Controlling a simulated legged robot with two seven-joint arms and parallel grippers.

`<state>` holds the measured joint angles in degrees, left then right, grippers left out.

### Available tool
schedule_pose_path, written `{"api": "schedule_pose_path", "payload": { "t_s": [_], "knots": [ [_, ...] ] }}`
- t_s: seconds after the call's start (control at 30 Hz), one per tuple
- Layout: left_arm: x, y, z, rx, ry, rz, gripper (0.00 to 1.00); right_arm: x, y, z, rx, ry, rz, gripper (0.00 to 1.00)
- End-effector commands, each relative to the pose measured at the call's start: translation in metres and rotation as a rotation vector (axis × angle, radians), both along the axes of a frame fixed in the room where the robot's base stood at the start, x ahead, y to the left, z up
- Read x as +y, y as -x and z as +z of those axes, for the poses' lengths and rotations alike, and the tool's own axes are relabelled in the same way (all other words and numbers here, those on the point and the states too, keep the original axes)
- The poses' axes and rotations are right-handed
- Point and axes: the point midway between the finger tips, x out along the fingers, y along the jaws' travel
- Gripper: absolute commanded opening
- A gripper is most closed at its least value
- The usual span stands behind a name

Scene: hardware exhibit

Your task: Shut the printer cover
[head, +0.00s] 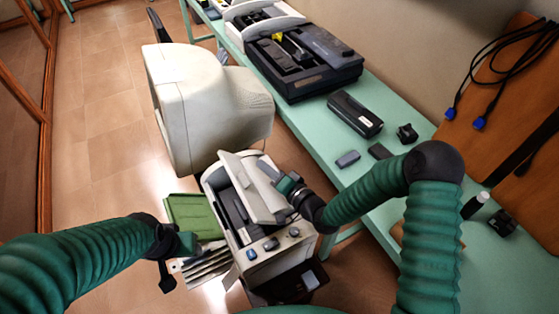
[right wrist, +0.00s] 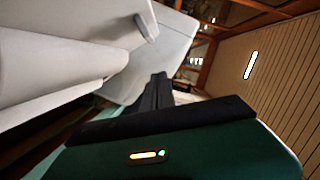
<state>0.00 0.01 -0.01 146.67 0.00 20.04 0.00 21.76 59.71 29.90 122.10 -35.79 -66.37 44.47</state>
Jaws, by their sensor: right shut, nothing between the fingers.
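The printer (head: 245,225) is a pale box with dark insides and several buttons on its front, below the middle of the head view. Its pale cover (head: 262,187) is raised and tilted, leaving the inside partly exposed. My right gripper (head: 283,184) is at the right side of the cover, shut and empty. In the right wrist view its dark fingers (right wrist: 160,92) are together close to the pale cover (right wrist: 150,45); I cannot tell whether they touch it. My left gripper (head: 182,260) is left of the printer, beside its side trays; its finger opening is unclear.
A green panel (head: 193,216) and pale trays stick out on the printer's left. A big cream monitor (head: 205,105) stands behind it. A long green table (head: 345,185) on the right holds a dark machine (head: 303,65), a black box (head: 355,114) and small parts. Floor is clear at left.

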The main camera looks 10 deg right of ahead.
Motion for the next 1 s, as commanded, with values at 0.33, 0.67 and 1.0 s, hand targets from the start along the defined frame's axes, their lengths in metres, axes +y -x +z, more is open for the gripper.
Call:
{"api": "schedule_pose_path", "payload": {
  "t_s": [0.33, 0.67, 1.0],
  "knots": [
    [0.0, 0.0, -0.019, 0.0, 0.0, 0.0, 0.51, 0.052, 0.021, -0.022, -0.126, 0.304, 0.006, 0.0],
    [0.0, 0.0, -0.049, 0.0, 0.0, 0.0, 0.51, 0.091, 0.037, -0.055, -0.245, 0.591, 0.005, 0.0],
    [0.0, 0.0, -0.078, 0.0, 0.0, 0.0, 0.51, 0.112, 0.046, -0.087, -0.282, 0.685, 0.001, 0.0]
  ]
}}
